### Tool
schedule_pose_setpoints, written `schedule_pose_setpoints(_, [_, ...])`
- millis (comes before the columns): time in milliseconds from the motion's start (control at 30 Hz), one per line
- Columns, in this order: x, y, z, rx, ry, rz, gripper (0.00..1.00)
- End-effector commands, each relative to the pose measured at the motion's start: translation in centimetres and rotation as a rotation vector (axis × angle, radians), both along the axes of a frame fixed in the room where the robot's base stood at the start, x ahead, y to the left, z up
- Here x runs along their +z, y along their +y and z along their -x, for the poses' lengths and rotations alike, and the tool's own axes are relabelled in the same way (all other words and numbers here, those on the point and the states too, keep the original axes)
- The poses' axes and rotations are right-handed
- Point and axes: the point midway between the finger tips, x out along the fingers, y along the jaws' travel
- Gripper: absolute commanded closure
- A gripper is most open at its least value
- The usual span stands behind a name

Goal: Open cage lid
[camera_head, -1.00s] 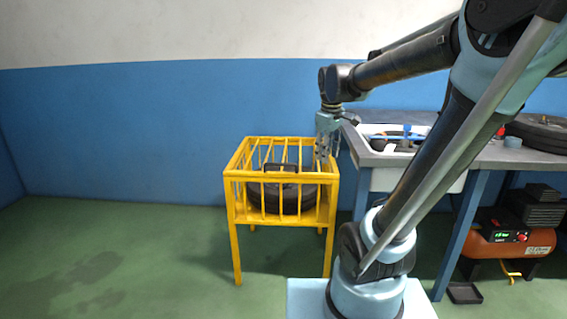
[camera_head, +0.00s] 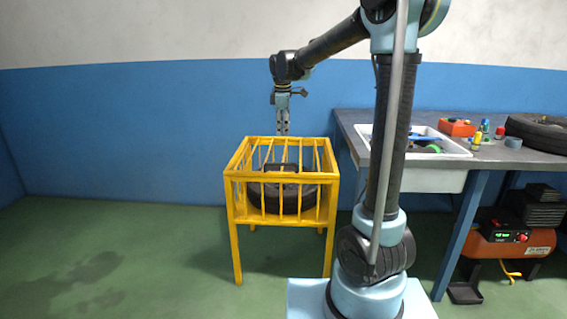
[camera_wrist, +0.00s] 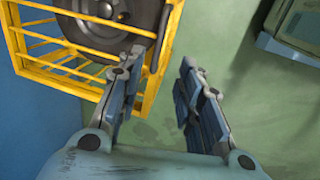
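The yellow barred cage (camera_head: 233,205) stands on legs on the floor, left of the workbench. Its barred top lies level across the frame, with a dark handle-like piece (camera_head: 281,168) showing near the front of the top. A black tyre (camera_head: 268,197) lies inside. My gripper (camera_head: 282,132) hangs pointing down just above the back part of the cage top. In the wrist view my gripper (camera_wrist: 160,85) has its two fingers apart with nothing between them. The cage (camera_wrist: 150,90) and the wheel (camera_wrist: 120,30) show at the upper left there.
The workbench (camera_head: 345,124) stands right of the cage, with a white sink (camera_head: 440,176) and small tools. Another tyre (camera_head: 540,132) lies on the bench. An orange compressor (camera_head: 510,240) sits below. The floor left of the cage is clear.

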Motion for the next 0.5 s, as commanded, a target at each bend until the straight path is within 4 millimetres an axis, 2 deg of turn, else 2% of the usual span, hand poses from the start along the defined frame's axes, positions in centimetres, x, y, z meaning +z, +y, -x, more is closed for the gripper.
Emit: schedule_pose_setpoints(500, [-8.7,-0.1,-1.7,-0.004,0.0,-0.001,0.67])
